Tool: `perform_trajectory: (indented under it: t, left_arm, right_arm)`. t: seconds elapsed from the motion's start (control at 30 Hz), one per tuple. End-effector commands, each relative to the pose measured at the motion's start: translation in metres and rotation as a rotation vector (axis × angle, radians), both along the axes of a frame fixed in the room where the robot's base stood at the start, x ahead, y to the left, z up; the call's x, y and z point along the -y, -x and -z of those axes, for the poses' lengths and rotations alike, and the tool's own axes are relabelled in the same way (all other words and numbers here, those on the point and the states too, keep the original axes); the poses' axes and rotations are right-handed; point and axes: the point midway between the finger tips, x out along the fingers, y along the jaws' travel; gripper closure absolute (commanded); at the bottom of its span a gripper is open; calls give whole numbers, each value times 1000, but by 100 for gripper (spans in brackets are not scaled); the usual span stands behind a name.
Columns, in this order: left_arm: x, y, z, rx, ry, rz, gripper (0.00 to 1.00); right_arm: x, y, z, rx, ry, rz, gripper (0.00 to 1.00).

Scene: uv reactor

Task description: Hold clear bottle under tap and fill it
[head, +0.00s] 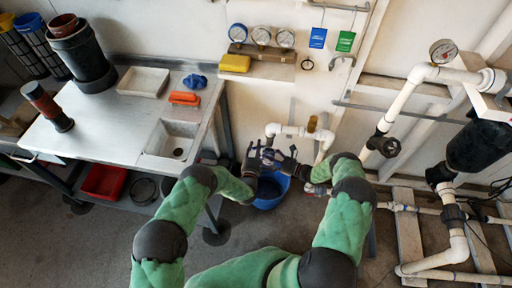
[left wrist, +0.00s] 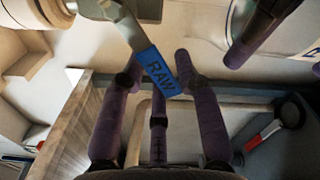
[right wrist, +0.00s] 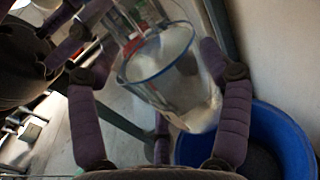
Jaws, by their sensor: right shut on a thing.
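The clear bottle (right wrist: 160,75) has a blue band or rim and shows between the fingers of my right gripper (right wrist: 160,80) in the right wrist view; that gripper is shut on it. Pale patches show in it, but I cannot tell whether it holds water. In the left wrist view, the tap's lever has a blue tag (left wrist: 160,72) reading RAW. My left gripper (left wrist: 158,70) has its fingers spread on both sides of this lever, apparently open. In the head view, my left gripper (head: 252,160) and right gripper (head: 288,163) are close together below the white pipe (head: 290,130). The tap's outlet is hidden.
A blue bucket (head: 268,203) stands on the floor under my grippers; it also shows in the right wrist view (right wrist: 290,135). A workbench (head: 110,115) with a sink (head: 172,142) is at left. White pipes (head: 400,105) with a gauge (head: 443,51) are at right.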

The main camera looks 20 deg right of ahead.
Motion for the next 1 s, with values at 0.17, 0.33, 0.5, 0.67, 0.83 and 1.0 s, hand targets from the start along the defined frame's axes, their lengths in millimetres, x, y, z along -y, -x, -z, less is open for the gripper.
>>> perform_trajectory:
  t: [0.17, 0.33, 0.5, 0.67, 0.83, 1.0]
  left_arm:
    - [0, 0, 0, 0, 0, 0, 100]
    - [0, 0, -1, 4, -7, 0, 100]
    - [-1, -1, -4, 30, -49, 0, 100]
    - [-3, -2, -10, 79, -127, 0, 100]
    - [-5, -3, -18, 145, -232, 0, 100]
    - [-6, -4, -25, 206, -335, 1, 100]
  right_arm:
    - [0, 0, -1, 1, 0, 0, 54]
    - [0, 0, -1, 1, 0, 0, 54]
    - [0, 0, -1, 1, 0, 0, 54]
    - [0, 0, -1, 1, 0, 0, 54]
    - [0, 0, -1, 1, 0, 0, 54]
    - [0, 0, -1, 1, 0, 0, 54]
